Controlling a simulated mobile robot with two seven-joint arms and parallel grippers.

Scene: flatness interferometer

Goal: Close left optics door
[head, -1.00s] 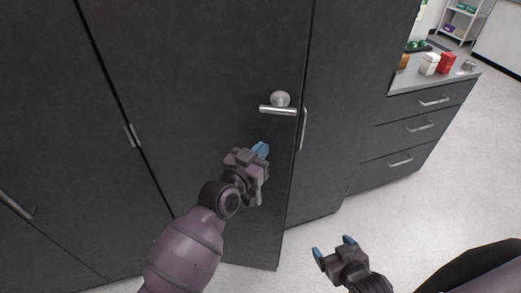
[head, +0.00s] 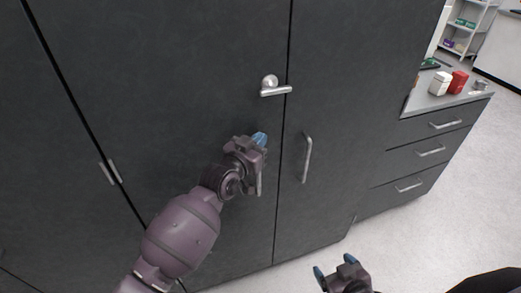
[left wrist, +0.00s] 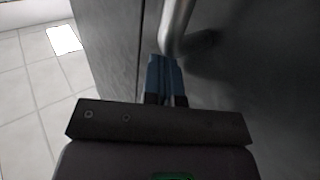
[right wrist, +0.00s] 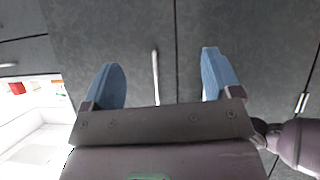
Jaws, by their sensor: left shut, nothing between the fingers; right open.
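The left optics door (head: 170,80) is a dark grey panel with a silver lever handle (head: 274,87) near its right edge. It looks flush, or nearly so, with the neighbouring dark panel (head: 335,90), a thin dark seam between them. My left gripper (head: 259,139) is shut and empty, against or very close to the door below the lever. In the left wrist view its blue fingertips (left wrist: 166,72) are close to a metal handle bar (left wrist: 175,25); contact is unclear. My right gripper (head: 334,267) is open and empty, low in front of the cabinet; it also shows in the right wrist view (right wrist: 163,80).
A vertical bar handle (head: 307,158) is on the panel right of the seam. Another handle (head: 110,171) is at the left seam. A drawer unit (head: 425,150) with small boxes (head: 458,82) on top stands at right. The floor (head: 440,215) at right is clear.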

